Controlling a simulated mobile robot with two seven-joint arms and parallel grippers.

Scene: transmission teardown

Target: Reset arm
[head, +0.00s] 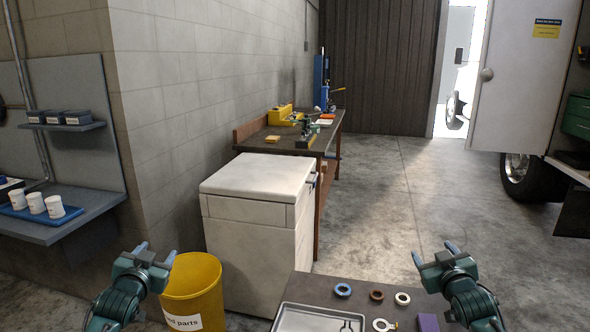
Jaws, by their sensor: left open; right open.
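My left gripper (156,254) is open and empty at the lower left, in front of and partly over the yellow parts bin. My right gripper (433,254) is open and empty at the lower right, above the right side of the dark work table. Both grippers have their blue fingertips pointing up and away from me, with nothing between them. The two arms stand apart, one on each side of the view.
The dark table (325,285) at the bottom holds a metal tray (283,318), a blue ring (343,290), a brown ring (376,295) and a white ring (402,298). A yellow bin (195,283) and white cabinet (255,240) stand left. Open floor (385,215) lies beyond.

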